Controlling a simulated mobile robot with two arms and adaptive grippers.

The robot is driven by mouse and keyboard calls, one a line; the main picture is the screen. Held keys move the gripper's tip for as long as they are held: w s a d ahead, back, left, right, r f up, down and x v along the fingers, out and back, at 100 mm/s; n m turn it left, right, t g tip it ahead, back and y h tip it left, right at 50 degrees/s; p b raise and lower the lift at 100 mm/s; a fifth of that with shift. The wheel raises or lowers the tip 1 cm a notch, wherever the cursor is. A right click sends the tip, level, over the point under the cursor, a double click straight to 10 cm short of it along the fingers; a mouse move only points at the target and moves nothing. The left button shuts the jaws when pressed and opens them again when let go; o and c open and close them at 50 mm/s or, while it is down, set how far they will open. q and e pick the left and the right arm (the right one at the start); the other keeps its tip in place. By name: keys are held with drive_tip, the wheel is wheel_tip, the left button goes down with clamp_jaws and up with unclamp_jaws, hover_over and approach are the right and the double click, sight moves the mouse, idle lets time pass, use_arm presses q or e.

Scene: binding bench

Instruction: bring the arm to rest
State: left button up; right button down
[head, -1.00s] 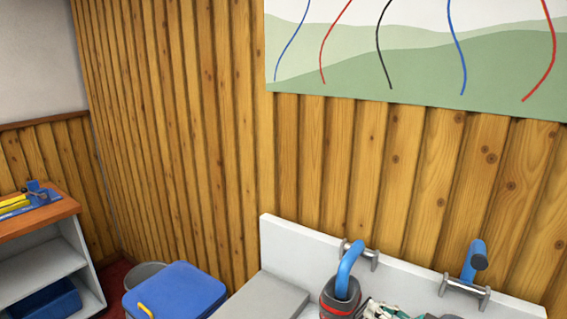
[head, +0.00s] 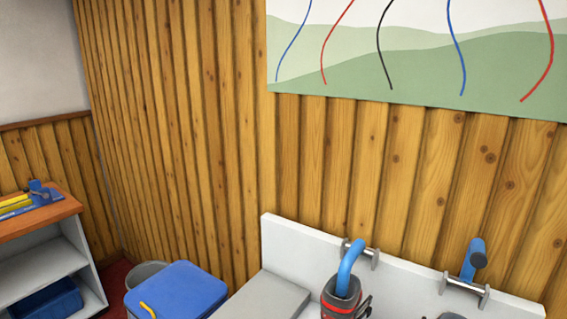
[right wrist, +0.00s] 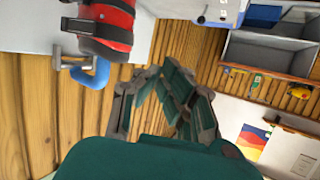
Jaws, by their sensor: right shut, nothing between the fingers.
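My right gripper (right wrist: 160,78) shows in the right wrist view, its dark jointed fingers drawn together at the tips with nothing between them. Behind it is wood-plank wall, and the fingers look clear of every object. The rest of the right arm is not seen in the head view. My left gripper is in neither current view.
A grey and red holder (head: 341,297) with a blue curved tube (head: 349,258) stands by the white back panel (head: 305,246). A second blue tube (head: 470,262) is further right. A blue-lidded bin (head: 178,290) and an orange-topped shelf (head: 62,209) stand left.

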drive_tip(key=s+d+f+m+g+h, duration=0.1)
drive_tip(key=s+d+f+g+h, duration=0.15)
drive_tip(key=s, duration=0.55)
drive_tip(key=s+d+f+g+h, duration=0.15)
drive_tip(key=s+g, duration=0.25)
drive_tip(key=s, duration=0.4)
drive_tip(key=s+d+f+m+g+h, duration=0.1)
drive_tip(key=s+d+f+g+h, duration=0.15)
drive_tip(key=s, duration=0.55)
wheel_tip(320, 180, down, 27)
drive_tip(key=s+g+b, duration=0.1)
drive_tip(key=g+b, duration=0.1)
drive_tip(key=s+d+f, duration=0.2)
drive_tip(key=s+f, duration=0.6)
drive_tip(key=f, duration=0.1)
drive_tip(key=s+d+f+g, duration=0.1)
drive_tip(key=s+f, duration=0.8)
drive_tip(key=shift+s+d+y+b, duration=0.15)
drive_tip(key=shift+d+y+b, duration=0.2)
drive_tip(key=shift+d+b, duration=0.1)
drive_tip(key=c, duration=2)
unclamp_jaws()
